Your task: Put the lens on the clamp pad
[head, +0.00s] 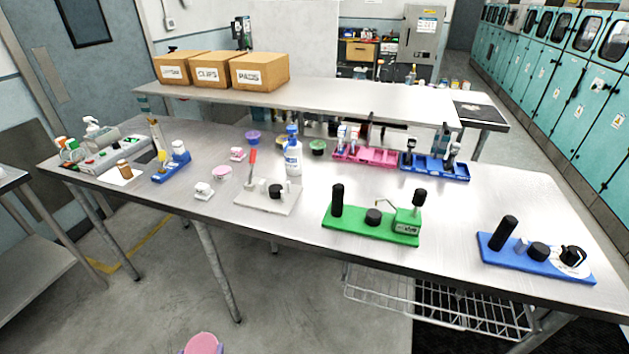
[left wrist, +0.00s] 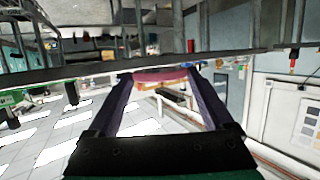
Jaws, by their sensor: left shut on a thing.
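My left gripper (left wrist: 160,82) is shut on a pink round disc (left wrist: 160,75), held between its purple fingers. The disc also shows at the bottom edge of the head view (head: 203,343), low in front of the table; I take it to be the lens, but cannot be sure. A pale clamp fixture (head: 248,197) with a red lever (head: 252,158) and a black round part (head: 275,190) stands near the table's front edge, farther off and to the right of the disc. Which part is the clamp pad is too small to tell. My right gripper is not in view.
On the steel table (head: 300,215) stand a green module (head: 370,228), a blue module (head: 530,262), a small white piece (head: 204,190), a pink round piece (head: 222,173) and a spray bottle (head: 292,158). Pink (head: 365,156) and blue (head: 435,172) racks stand behind.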

